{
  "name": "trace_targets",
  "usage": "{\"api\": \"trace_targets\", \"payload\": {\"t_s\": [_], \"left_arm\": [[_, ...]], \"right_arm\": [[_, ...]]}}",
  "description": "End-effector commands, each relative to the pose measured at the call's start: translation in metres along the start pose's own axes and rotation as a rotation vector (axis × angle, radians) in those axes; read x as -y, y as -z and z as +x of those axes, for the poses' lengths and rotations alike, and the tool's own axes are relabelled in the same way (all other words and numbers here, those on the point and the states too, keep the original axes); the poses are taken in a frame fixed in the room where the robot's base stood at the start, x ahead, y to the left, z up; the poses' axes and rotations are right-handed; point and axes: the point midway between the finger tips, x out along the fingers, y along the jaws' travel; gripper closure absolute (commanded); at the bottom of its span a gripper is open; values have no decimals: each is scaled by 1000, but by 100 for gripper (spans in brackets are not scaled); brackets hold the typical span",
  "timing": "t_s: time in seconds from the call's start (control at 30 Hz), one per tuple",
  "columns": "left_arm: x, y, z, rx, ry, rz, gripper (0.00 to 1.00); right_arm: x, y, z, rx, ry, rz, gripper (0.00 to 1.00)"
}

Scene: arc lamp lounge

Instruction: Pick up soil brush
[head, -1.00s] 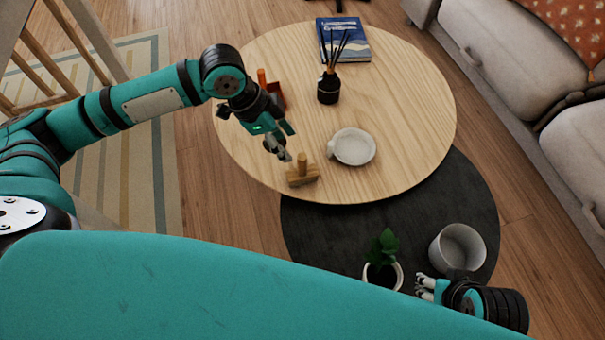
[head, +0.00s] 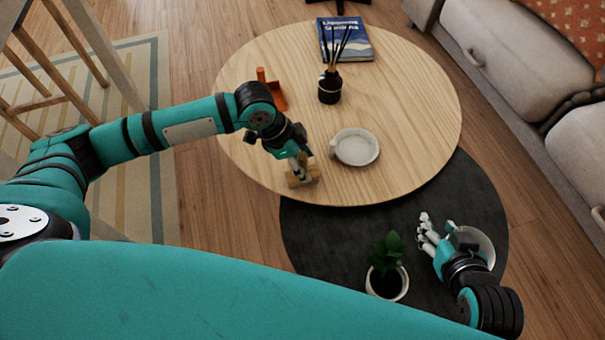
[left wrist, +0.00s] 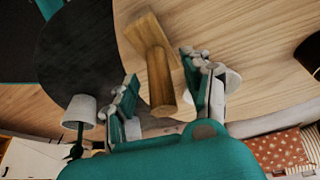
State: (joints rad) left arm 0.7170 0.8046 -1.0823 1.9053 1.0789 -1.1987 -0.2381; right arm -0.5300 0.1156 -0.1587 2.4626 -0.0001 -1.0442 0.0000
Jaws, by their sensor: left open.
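The soil brush (head: 292,183) is a small wooden piece with a flat block and a round upright handle. It stands near the front left edge of the round wooden table. My left gripper (head: 299,163) is over it with its fingers pointing down, partly hiding the handle. In the left wrist view the brush (left wrist: 158,65) shows its handle reaching in between the two open fingers (left wrist: 165,95); no grip on it shows. My right gripper (head: 428,232) is over the dark rug, with its fingers apart and nothing seen in them.
A white saucer (head: 357,148) lies right of the brush. An orange holder (head: 275,97), a dark reed diffuser (head: 330,88) and a blue book (head: 352,42) are farther back on the table (head: 405,110). A potted plant (head: 386,270) and a white pot (head: 484,243) stand by my right gripper.

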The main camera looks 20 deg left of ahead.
Motion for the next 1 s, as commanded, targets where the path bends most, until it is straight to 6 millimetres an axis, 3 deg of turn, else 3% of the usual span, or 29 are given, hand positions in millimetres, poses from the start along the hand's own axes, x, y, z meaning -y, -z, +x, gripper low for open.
{"api": "trace_targets", "payload": {"t_s": [0.27, 0.67, 1.0], "left_arm": [[0, 0, 2, 0, 1, 0, 50], [0, 0, 1, 0, 1, 0, 100], [1, 0, 1, -1, 1, 0, 100]], "right_arm": [[0, 4, 0, -18, 1, 0, 60], [0, 4, 0, -17, 0, 0, 60], [0, 4, 0, -16, 0, 0, 60]]}}
